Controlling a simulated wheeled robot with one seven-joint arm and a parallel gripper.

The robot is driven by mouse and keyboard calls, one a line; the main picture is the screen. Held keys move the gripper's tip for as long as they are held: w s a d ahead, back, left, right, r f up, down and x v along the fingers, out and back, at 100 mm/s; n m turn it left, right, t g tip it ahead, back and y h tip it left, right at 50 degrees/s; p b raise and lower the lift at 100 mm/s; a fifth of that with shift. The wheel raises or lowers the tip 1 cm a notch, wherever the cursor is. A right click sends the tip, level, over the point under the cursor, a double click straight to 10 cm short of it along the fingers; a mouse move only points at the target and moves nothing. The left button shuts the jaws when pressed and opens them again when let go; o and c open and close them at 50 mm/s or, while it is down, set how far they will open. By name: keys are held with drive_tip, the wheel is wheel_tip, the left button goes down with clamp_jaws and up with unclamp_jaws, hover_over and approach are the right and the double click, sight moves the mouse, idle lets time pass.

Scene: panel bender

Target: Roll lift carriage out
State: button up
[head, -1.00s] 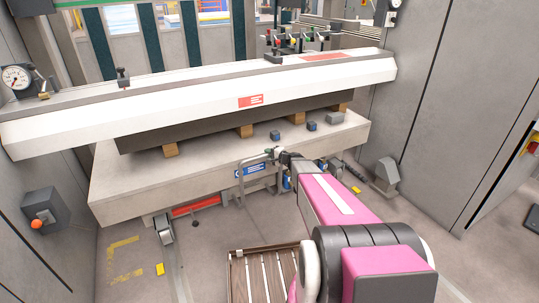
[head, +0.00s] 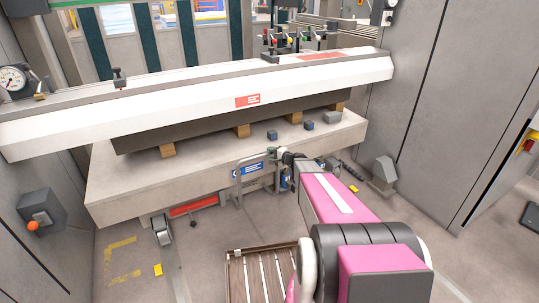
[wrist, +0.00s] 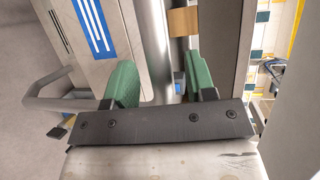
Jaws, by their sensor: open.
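The lift carriage appears to be the unit under the front of the press bed, with a grey tube handle (head: 238,187) and a blue label plate (head: 250,168). In the wrist view the blue label (wrist: 90,22) is at upper left and a bent grey tube handle (wrist: 45,103) is at left. My gripper (wrist: 157,78) is open, with two green-padded fingers. A round grey bar (wrist: 154,40) shows between the fingers; I cannot tell whether they touch it. In the head view my arm reaches to the right of the handle, and the fingertips are too small to make out.
The pale press bed (head: 130,185) and white upper beam (head: 180,112) span the front, with wooden blocks (head: 241,130) between. A slatted wooden platform (head: 235,272) lies on the floor. A grey pedestal (head: 385,172) stands at right.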

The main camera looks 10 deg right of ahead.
drive_tip(key=v, duration=0.9)
idle(0.8)
drive_tip(key=shift+s, duration=0.1)
drive_tip(key=v, duration=1.1)
drive_tip(key=shift+d, duration=0.15)
idle(0.4)
